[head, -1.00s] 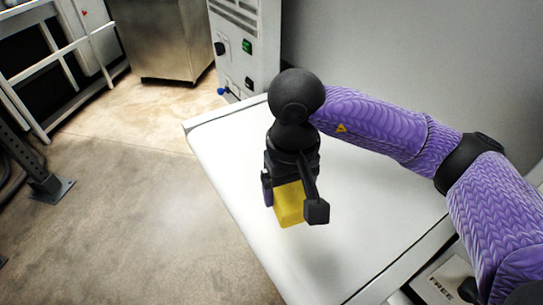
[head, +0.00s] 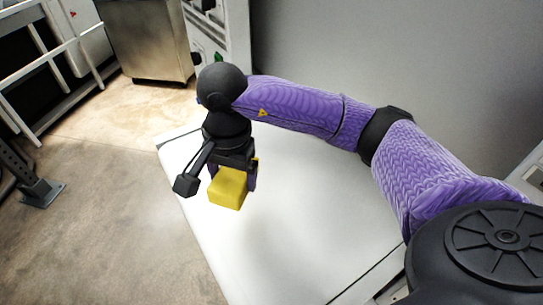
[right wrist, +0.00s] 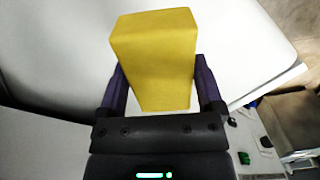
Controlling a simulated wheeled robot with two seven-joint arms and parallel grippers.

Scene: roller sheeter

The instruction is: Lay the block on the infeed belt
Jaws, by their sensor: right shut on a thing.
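The yellow block (head: 228,188) is held in my right gripper (head: 232,174), which is shut on it. In the right wrist view the block (right wrist: 155,60) sits between the two purple fingers (right wrist: 162,88). In the head view the block appears over the left part of a white flat surface (head: 300,235), which looks like the infeed belt. I cannot tell for sure whether the block touches it. My left gripper is not in view.
A control panel with switches (head: 222,30) stands behind the far end of the white surface. A steel cabinet (head: 150,40) and a white railing (head: 50,70) are at the back left. A grey wall (head: 400,60) borders the right side. Most of the white surface is bare.

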